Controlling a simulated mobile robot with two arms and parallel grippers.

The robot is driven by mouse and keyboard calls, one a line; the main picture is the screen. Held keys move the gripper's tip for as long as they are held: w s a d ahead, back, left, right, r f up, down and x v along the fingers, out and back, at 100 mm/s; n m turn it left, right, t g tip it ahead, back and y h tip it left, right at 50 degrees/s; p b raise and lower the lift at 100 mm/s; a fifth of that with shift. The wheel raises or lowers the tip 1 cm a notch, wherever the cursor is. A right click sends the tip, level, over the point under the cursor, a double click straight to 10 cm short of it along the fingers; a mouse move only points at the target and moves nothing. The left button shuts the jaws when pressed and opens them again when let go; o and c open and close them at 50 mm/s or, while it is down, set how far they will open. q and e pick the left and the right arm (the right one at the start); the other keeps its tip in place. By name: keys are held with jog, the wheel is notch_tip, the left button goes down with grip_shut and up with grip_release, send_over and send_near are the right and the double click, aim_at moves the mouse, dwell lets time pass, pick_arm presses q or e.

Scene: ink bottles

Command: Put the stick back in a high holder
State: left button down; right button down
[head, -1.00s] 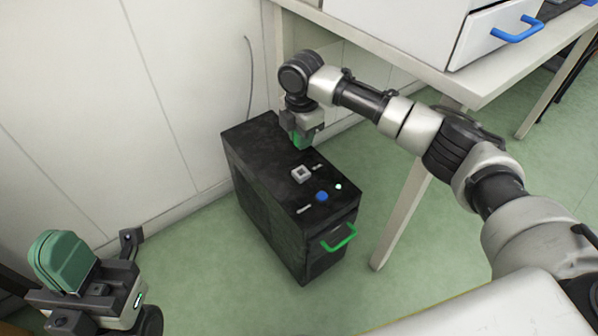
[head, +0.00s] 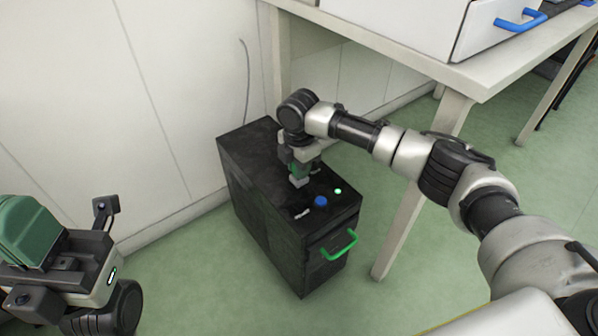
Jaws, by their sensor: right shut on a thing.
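My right gripper (head: 298,168) points down over the top of a black cabinet (head: 262,165). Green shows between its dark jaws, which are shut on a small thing. I cannot make out the thing's shape, nor tell whether it is the stick. A pale grey square holder (head: 299,182) on the cabinet top is directly below the jaws and partly covered by them. I cannot tell whether the held thing touches it. My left gripper (head: 32,228) is at the lower left, away from the cabinet, with a green part at its end, cut off by the picture edge.
The cabinet top also has a blue button (head: 320,201) and a small green light (head: 338,191). A green handle (head: 340,245) is on its front. A white table (head: 440,75) with a blue-handled drawer unit (head: 500,30) stands at the right. Green floor (head: 200,285) is clear at the left.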

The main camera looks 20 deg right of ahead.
jog(key=shift+f, duration=0.3)
jog(key=shift+f, duration=0.1)
jog(key=c, duration=1)
grip_release()
